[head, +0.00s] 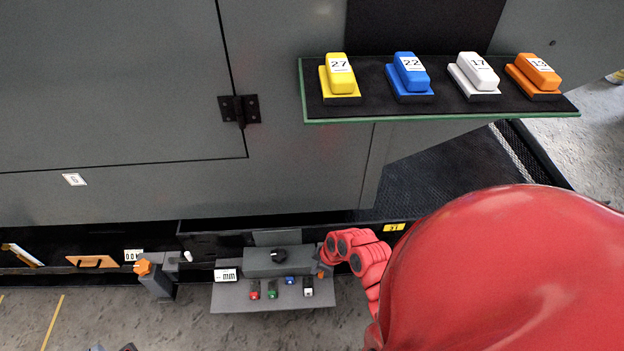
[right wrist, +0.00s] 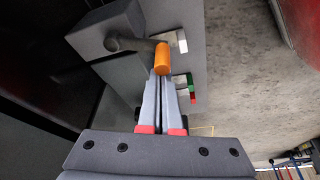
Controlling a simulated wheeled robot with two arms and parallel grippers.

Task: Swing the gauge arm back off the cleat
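In the right wrist view a dark bar, seemingly the gauge arm (right wrist: 132,43), runs from a round pivot on a grey box to an upright orange handle (right wrist: 162,57). The handle overlaps my right fingertips (right wrist: 160,78); I cannot tell whether they touch. The fingers lie close together with a narrow gap and nothing visible between them. In the head view my right arm largely hides the gripper; an orange piece (head: 322,272) shows beside its red wrist, at the box's right end. I cannot make out the cleat. My left gripper is not clearly seen.
The grey box (head: 262,262) carries a black knob (head: 279,256). Small red, green, blue and white pieces sit along the bench (head: 235,298). A grey post with an orange top (head: 144,267) stands to the left. Above, a green-edged shelf (head: 440,118) holds several numbered blocks.

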